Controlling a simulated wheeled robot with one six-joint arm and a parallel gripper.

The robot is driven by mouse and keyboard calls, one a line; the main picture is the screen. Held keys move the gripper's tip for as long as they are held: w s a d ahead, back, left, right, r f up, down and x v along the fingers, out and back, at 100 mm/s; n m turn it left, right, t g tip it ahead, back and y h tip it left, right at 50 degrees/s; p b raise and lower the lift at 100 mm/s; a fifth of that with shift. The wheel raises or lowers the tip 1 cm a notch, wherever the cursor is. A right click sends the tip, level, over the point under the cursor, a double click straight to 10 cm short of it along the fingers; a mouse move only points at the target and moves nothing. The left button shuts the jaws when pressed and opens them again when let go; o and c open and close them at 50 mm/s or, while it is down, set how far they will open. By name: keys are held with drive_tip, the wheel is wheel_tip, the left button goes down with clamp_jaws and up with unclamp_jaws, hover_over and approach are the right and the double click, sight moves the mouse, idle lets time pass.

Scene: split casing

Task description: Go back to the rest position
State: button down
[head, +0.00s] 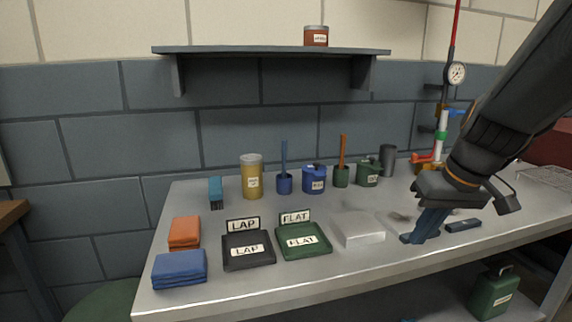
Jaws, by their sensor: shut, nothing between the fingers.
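My gripper (422,232) hangs down low over the right part of the metal bench (205,301), its blue fingers shut with nothing seen between them. The arm comes in from the upper right. A pale square block (358,228) lies just left of the fingers. A dark blue flat piece (463,225) lies just right of them. A small greyish piece (399,216) lies behind them, partly hidden. Whether the fingertips touch the bench I cannot tell.
A black LAP tray (248,261) and a green FLAT tray (318,252) stand front middle. Folded blue (180,268) and orange (184,232) cloths lie left. Jars and brush pots line the back. A gauge stand (442,135) rises behind my arm. A wall shelf (270,50) hangs above.

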drive_tip(key=s+a+f+m+g+h, duration=0.1)
drive_tip(key=s+a+f+m+g, duration=0.2)
drive_tip(key=s+f, duration=0.8)
drive_tip(key=a+f+n+b, duration=0.2)
drive_tip(key=a+b, duration=0.3)
drive_tip(key=a, duration=0.2)
drive_tip(key=a+f+n+b, duration=0.2)
drive_tip(key=a+n+b, duration=0.1)
drive_tip(key=a+b, duration=0.25)
drive_tip(key=s+d+r+m+p, duration=0.1)
drive_tip(key=d+r+p, duration=0.6)
drive_tip(key=p, duration=0.9)
drive_tip(key=shift+d+r+m+g, duration=0.2)
drive_tip(key=shift+r+m+g, duration=0.3)
drive_tip(key=shift+m, duration=0.4)
